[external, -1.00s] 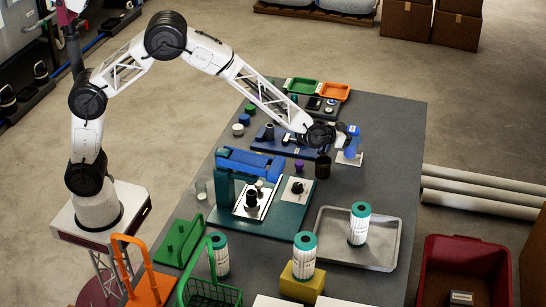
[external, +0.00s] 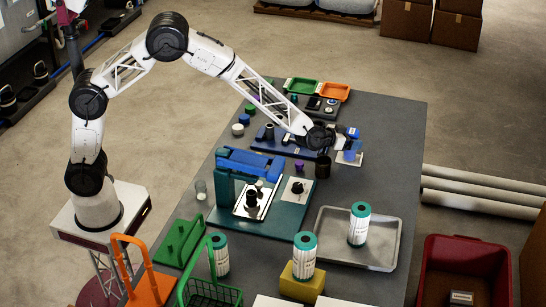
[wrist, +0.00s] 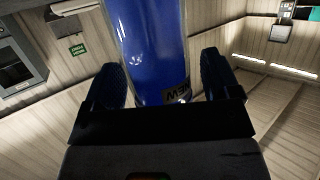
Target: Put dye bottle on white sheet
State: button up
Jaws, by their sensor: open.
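The dye bottle is blue. In the wrist view the dye bottle (wrist: 153,45) fills the space between my two dark fingers, with a narrow gap on each side, and part of a label shows. My gripper (wrist: 160,78) is open around it. In the external view, the dye bottle (external: 350,153) is a small blue shape at my gripper (external: 345,142), over the white sheet (external: 343,160) near the table's right side. The gripper partly hides the bottle, and its base contact is too small to tell.
A dark cup (external: 322,167) stands close to the left of the sheet. A blue and teal fixture (external: 250,160) takes the table's middle. A grey tray (external: 383,262) with a white cylinder lies nearer the front. The table right of the sheet is clear.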

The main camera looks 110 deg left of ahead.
jog(key=shift+r, duration=0.15)
jog(key=v, duration=1.2)
dwell(0.3)
dwell(0.4)
dwell(0.4)
jog(key=s+d+r+m+g+h, duration=0.1)
jog(key=s+d+r+h, duration=0.1)
jog(key=s+d+r, duration=0.45)
jog(key=s+d+r+m+h, duration=0.2)
jog(key=s+d+h, duration=0.15)
jog(key=d, duration=0.55)
jog(key=s+d+r+m+g+h, duration=0.1)
jog(key=s+d+r+h, duration=0.1)
jog(key=s+d+r, duration=0.35)
jog(key=s+d+m+g, duration=0.1)
jog(key=s+d, duration=0.3)
jog(key=s, duration=0.8)
jog(key=s+d+m+g+h, duration=0.1)
jog(key=s+d+g, duration=0.2)
jog(key=s, duration=0.9)
jog(key=s+d+m+g, duration=0.1)
jog(key=s+d+g, duration=0.2)
jog(key=s+d, duration=0.4)
jog(key=s, duration=0.6)
jog(key=shift+d+m, duration=0.25)
jog(key=shift+m, duration=0.05)
